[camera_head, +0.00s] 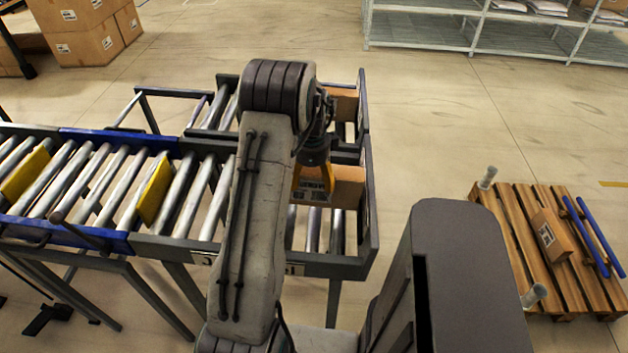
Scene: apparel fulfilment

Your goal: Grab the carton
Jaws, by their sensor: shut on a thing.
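A brown cardboard carton (349,187) is at the right end of the roller conveyor (313,235), close to its dark end rail. My gripper (313,185), with yellow-orange fingers, is at the carton's left part and shut on it. My arm comes from the bottom of the picture and hides part of the conveyor and some of the grip. I cannot tell whether the carton touches the rollers. A second carton (343,103) sits farther back, partly hidden behind my arm's wrist.
A wooden pallet (515,240) on the right floor bears a labelled carton (551,235), blue bars (594,237) and pale posts. Stacked boxes (90,38) stand at back left, metal shelving (475,30) at back right.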

